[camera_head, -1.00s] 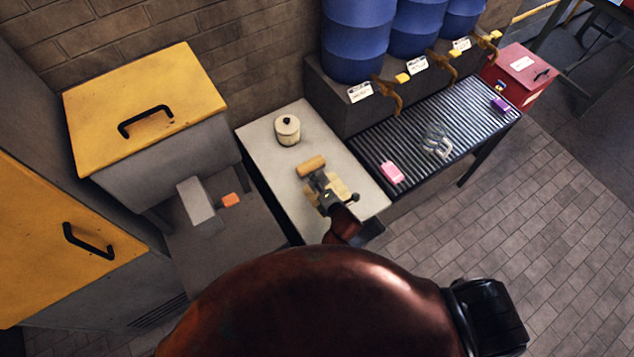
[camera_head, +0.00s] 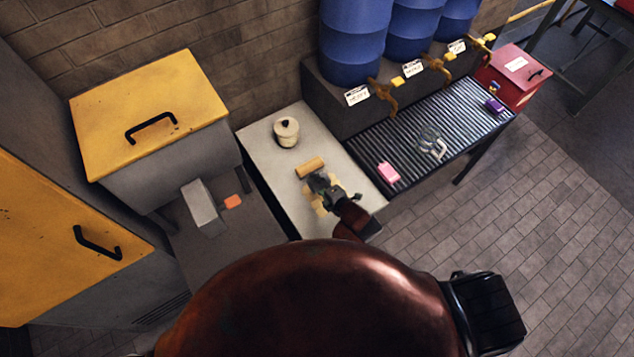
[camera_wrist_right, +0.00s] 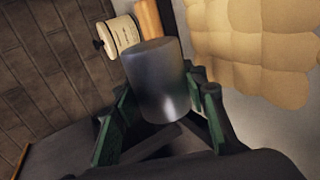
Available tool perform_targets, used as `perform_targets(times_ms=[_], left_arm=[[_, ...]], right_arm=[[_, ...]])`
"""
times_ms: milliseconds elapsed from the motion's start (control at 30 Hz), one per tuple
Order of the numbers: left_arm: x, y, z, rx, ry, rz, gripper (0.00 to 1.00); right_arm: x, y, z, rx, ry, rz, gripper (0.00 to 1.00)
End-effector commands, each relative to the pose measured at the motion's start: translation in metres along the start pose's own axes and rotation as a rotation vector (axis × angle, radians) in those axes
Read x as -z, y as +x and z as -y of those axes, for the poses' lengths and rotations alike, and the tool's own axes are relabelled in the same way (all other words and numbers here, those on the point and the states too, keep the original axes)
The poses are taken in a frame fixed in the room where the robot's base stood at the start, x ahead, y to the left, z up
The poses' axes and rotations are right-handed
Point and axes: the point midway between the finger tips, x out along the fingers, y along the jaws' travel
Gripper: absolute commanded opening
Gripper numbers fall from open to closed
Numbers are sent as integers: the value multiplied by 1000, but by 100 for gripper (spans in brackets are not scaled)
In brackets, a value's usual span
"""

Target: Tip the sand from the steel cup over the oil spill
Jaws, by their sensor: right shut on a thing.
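My right gripper (camera_head: 320,184) is over the light grey bench top in the head view. In the right wrist view its green-padded fingers (camera_wrist_right: 158,88) are shut around the sides of a grey steel cup (camera_wrist_right: 157,70). I cannot see into the cup, so its sand is hidden. In the head view the cup is hard to make out against the gripper. A pale yellow quilted pad (camera_wrist_right: 255,45) lies below, to the right of the cup in the wrist view; in the head view the gripper partly covers it. I cannot make out an oil spill. My left gripper is not in view.

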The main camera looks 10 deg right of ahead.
Motion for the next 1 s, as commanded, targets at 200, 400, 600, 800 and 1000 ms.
perform_targets(times_ms=[200, 400, 600, 800, 1000], left_arm=[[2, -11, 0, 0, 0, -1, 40], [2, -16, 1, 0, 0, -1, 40], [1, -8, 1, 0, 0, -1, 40], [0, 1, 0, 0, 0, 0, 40], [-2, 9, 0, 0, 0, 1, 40]], right_arm=[[-5, -1, -2, 0, 90, -51, 2], [-14, 0, -1, 0, 264, -148, 2], [-12, -2, -4, 0, 466, -257, 2], [-10, -4, -7, 0, 585, -319, 2], [-9, -5, -10, 0, 668, -365, 2]])
